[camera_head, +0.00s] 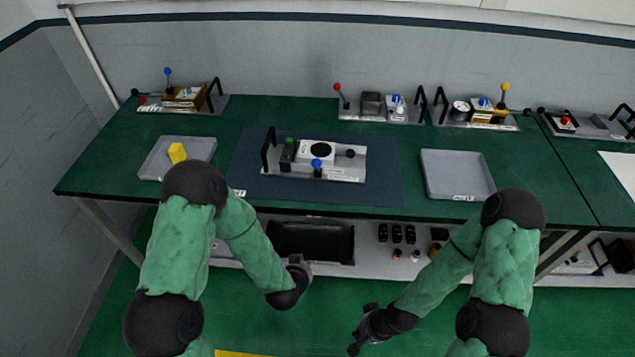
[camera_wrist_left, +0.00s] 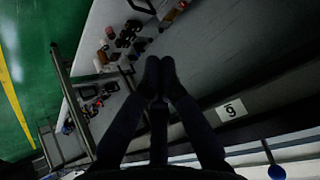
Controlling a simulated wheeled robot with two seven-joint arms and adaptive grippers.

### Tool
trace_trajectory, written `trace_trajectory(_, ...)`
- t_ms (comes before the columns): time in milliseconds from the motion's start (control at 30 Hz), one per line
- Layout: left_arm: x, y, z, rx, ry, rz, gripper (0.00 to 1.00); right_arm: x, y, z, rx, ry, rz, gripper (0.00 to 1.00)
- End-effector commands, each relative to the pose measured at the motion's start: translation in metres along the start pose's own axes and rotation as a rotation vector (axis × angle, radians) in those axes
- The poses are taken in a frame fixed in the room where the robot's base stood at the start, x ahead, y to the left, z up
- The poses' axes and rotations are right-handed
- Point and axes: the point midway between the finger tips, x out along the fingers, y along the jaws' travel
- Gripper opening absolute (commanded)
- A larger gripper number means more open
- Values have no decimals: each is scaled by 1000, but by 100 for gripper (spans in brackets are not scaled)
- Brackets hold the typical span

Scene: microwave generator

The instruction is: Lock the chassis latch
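A silver chassis plate (camera_head: 340,175) sits on the dark mat in the middle of the green table. It carries an upright black handle (camera_head: 268,150) at its left end, a black block with a green top (camera_head: 288,152), a white box with a black disc (camera_head: 316,151), a blue knob (camera_head: 316,164) and a black knob (camera_head: 350,154). I cannot tell which part is the latch. My left gripper (camera_head: 302,268) is low, before the table's front edge; its fingers (camera_wrist_left: 159,72) look shut and empty in the left wrist view. My right gripper (camera_head: 358,330) is open and empty, lower still.
A grey tray with a yellow block (camera_head: 177,153) stands left of the mat (camera_head: 385,165); an empty grey tray (camera_head: 456,176) stands right. Similar chassis units (camera_head: 385,108) line the back. A lower shelf holds a black bin (camera_head: 312,243) and small parts.

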Motion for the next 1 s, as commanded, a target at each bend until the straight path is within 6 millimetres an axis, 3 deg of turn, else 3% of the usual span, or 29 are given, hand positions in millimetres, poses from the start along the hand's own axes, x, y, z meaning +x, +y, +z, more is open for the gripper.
trace_trajectory(233,-10,-12,-76,403,247,-288,0,22,8,-1,0,0,0,0)
trace_trajectory(500,-60,-12,-138,774,388,-690,0,42,15,-2,0,0,0,0)
trace_trajectory(800,-112,-7,-162,980,388,-1017,0,54,19,-2,0,0,0,0)
trace_trajectory(1000,-121,-6,-164,1009,377,-1070,0,55,20,-2,0,0,0,0)
